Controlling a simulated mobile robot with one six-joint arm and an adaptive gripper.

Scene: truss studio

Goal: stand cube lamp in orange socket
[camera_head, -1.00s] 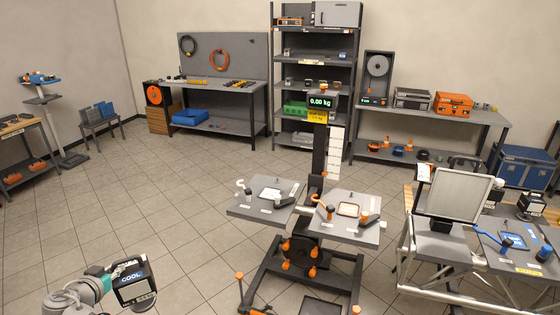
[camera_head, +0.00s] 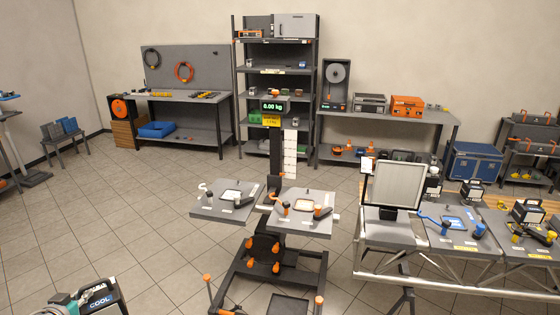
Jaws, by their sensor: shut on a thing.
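My gripper (camera_head: 72,304) is at the bottom left, partly cut off by the picture's lower edge. It is shut on a dark cube lamp (camera_head: 103,300) with a pale handle and a label reading "COOL"; the lamp's lower part is out of view.
The stand's left plate (camera_head: 212,210) carries a white-rimmed socket (camera_head: 231,195). A truss table at right holds a pale panel (camera_head: 398,184), a blue socket (camera_head: 453,222) and other cube lamps (camera_head: 527,212). The stand's feet and orange-tipped posts (camera_head: 207,277) stick out in front. Tiled floor between is clear.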

